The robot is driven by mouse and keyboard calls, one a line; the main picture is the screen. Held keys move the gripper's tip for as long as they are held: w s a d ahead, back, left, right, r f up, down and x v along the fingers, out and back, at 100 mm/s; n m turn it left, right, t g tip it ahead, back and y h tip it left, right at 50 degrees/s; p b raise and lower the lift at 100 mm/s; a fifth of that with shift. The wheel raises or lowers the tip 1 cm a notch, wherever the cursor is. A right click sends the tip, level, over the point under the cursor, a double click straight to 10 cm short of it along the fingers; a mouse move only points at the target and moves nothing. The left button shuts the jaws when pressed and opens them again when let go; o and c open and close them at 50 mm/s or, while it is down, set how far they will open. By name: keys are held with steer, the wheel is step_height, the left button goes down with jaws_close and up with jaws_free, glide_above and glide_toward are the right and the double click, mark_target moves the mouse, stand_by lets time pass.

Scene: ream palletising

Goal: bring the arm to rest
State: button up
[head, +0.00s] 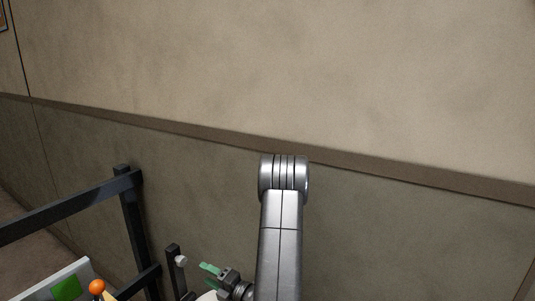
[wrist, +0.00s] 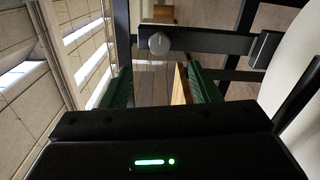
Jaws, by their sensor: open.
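My gripper (wrist: 160,82) shows in the wrist view with its two green-padded fingers spread apart. Nothing is seen held between them; a floor and a light wooden piece (wrist: 181,88) show beyond the gap, close to the right finger in the picture. In the head view my gripper (head: 211,269) shows only in part at the bottom, left of my grey arm, with one green finger pointing left. The rest of it is hidden or out of frame. No reams are in view.
A dark metal frame (head: 130,215) stands at the lower left of the head view. A grey knob (wrist: 159,43) sits on a dark bar in the wrist view. An orange ball (head: 96,286) and a green-marked panel (head: 66,289) are at the bottom left. A wall (head: 400,90) fills the background.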

mark_target(184, 262)
steer(key=p+x, duration=0.1)
steer(key=x, duration=0.8)
steer(key=shift+w+a, duration=0.2)
steer(key=shift+a, duration=0.15)
steer(key=shift+f+n, duration=0.1)
steer(key=shift+n, duration=0.4)
steer(key=shift+d+n, duration=0.15)
steer(key=shift+n, duration=0.65)
steer(key=n+b, duration=0.1)
steer(key=n, duration=0.5)
steer(key=shift+s, duration=0.1)
steer(key=n, duration=0.2)
steer(key=n+p, duration=0.1)
steer(key=n, duration=0.1)
steer(key=shift+r+n, duration=0.25)
steer(key=shift+n, duration=0.15)
steer(key=shift+n+p, duration=0.95)
steer(key=shift+n, duration=1.25)
steer(key=shift+s, duration=0.1)
